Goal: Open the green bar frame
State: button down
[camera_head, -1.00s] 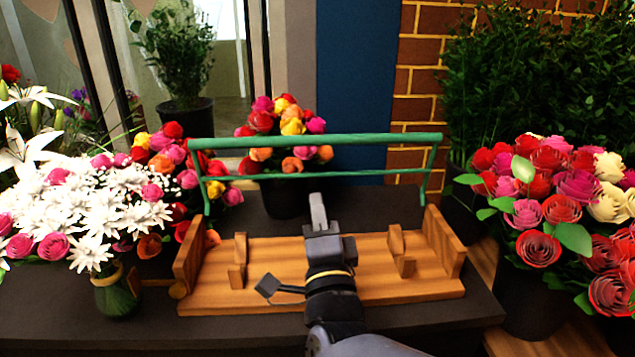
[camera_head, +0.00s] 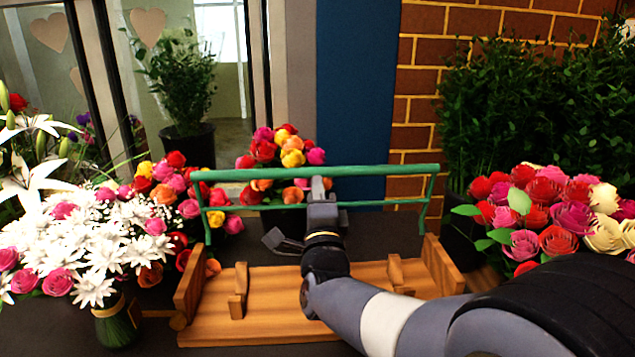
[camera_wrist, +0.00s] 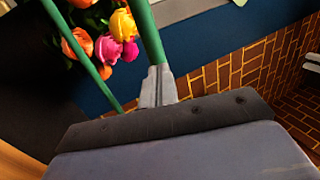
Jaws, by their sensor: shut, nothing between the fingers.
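The green bar frame (camera_head: 260,174) stands raised over the back of a wooden base (camera_head: 270,298), with a thick top bar, a thinner lower bar and legs at both ends. My gripper (camera_head: 317,184) is shut and empty at the middle of the frame. In the head view its fingertips overlap the top bar's lower edge. In the wrist view the closed fingers (camera_wrist: 158,84) cover part of the thick green bar (camera_wrist: 147,32). Whether they touch it cannot be told. My arm hides part of the wooden base.
White daisies in a glass vase (camera_head: 118,322) stand at the left. Pots of roses stand behind the frame (camera_head: 285,218) and at the right (camera_head: 545,215). A wooden upright (camera_head: 238,290) stands on the base. A blue panel (camera_head: 357,90) and brick wall are behind.

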jog(key=shift+w+r, duration=0.15)
jog(key=shift+w, duration=0.2)
jog(key=shift+w+r+g+p, duration=0.2)
jog(key=shift+w+g+p, duration=0.55)
jog(key=shift+w+p, duration=0.25)
jog(key=shift+w+r+g+p, duration=0.15)
jog(key=shift+w+g+p, duration=0.7)
jog(key=shift+w, duration=0.25)
jog(key=shift+f, duration=0.1)
